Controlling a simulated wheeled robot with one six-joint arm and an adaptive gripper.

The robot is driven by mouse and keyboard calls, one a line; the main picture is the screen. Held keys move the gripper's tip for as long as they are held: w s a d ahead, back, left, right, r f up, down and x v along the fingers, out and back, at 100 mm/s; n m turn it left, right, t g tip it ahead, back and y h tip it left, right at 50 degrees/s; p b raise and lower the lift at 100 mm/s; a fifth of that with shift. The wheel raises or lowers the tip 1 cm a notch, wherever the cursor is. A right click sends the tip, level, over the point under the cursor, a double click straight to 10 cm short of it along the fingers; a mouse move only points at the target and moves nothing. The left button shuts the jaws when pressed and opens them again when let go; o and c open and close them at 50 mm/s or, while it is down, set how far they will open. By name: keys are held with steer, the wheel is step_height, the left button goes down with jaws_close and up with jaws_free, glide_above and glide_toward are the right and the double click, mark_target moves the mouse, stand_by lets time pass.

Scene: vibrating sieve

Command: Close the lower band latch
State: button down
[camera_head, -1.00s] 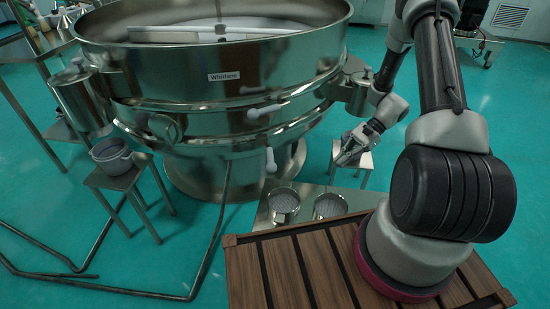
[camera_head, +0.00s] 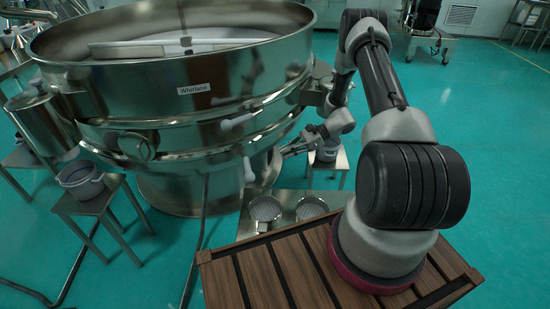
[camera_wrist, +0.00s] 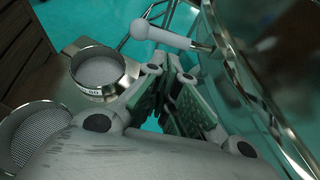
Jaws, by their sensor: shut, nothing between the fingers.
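The steel sieve (camera_head: 190,110) stands on the left in the head view. The lower band latch has a pale handle (camera_head: 249,170) hanging down at the lower band. In the wrist view a pale rounded handle (camera_wrist: 160,36) on a metal rod juts from the steel wall, just beyond the fingertips; it appears to be the lower latch's. My gripper (camera_head: 284,153) is just right of the lower handle in the head view. In the wrist view its fingers (camera_wrist: 172,82) are shut and empty, apart from the handle. A second pale handle (camera_head: 240,121) sits at the upper band.
Two round sieve pans (camera_head: 265,209) (camera_head: 311,208) stand on a low steel surface below my gripper. A small pot (camera_head: 327,151) is on a stool behind my gripper. Another pot (camera_head: 80,181) is on a stool (camera_head: 90,203) at left. Green floor at right is open.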

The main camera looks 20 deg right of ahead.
glide_toward(245, 163)
steer(key=s+a+f, duration=0.2)
steer(key=a+f, duration=0.2)
steer(key=shift+a+f, duration=0.25)
steer(key=shift+f, duration=0.15)
steer(key=shift+s+a, duration=0.15)
steer(key=shift+s, duration=0.1)
